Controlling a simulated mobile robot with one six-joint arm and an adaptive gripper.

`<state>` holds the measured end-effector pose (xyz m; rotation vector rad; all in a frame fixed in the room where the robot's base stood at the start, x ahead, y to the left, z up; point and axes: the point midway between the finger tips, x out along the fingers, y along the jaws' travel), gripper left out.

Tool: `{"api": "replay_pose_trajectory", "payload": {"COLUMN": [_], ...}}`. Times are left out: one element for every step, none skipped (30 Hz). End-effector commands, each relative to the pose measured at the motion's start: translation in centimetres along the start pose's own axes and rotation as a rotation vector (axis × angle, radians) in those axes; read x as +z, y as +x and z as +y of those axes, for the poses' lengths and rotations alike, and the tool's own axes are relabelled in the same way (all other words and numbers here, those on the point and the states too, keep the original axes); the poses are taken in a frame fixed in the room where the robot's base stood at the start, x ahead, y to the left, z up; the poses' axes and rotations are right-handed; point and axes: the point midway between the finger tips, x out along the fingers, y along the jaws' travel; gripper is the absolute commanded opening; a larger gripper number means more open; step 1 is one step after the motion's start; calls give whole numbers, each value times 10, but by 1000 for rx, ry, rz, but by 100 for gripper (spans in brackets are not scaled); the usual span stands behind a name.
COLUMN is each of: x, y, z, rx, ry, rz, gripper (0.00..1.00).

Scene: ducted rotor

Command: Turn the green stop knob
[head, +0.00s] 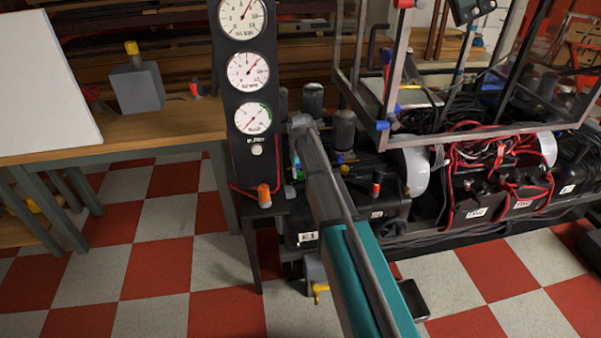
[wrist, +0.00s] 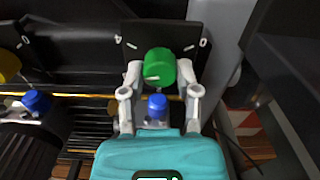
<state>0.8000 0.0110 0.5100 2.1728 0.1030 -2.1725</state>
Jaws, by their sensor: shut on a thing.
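The green stop knob (wrist: 160,62) is a round green cap with a small white mark, in the upper middle of the wrist view. My gripper (wrist: 160,72) has its two pale fingers on the left and right sides of the knob, shut on it. A blue cap (wrist: 157,103) shows between the fingers, nearer the teal gripper body. In the head view my arm reaches in from the bottom to the machinery right of the gauge panel, and I cannot make out the knob there clearly.
A black gauge panel (head: 250,90) stands just left of my arm. A metal frame with clear panes (head: 480,80) rises over cables at the right. Another blue cap (wrist: 37,101) and a yellow part (wrist: 8,65) are at left in the wrist view.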

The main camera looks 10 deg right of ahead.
Motion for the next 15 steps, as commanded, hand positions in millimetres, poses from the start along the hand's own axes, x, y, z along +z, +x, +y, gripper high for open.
{"api": "replay_pose_trajectory", "payload": {"x": [0,0,0,0,0,0,0,0,0,0,0,0,0,0,0], "y": [0,0,0,0,0,0,0,0,0,0,0,0,0,0,0], "z": [-1,-1,-1,-1,-1,-1,-1,-1,-1,-1,-1,-1,-1,-1,-1], "rx": [-1,-1,-1,-1,-1,-1,-1,-1,-1,-1,-1,-1,-1,-1,-1], "ry": [-36,-57,-84,-104,-121,-142,-158,-170,-186,-196,-204,-215,-221,-225,-230], "rz": [0,0,0,0,0,0,0,0,0,0,0,0,0,0,0], "gripper": [0,0,0,0,0,0,0,0,0,0,0,0,0,0,0]}}
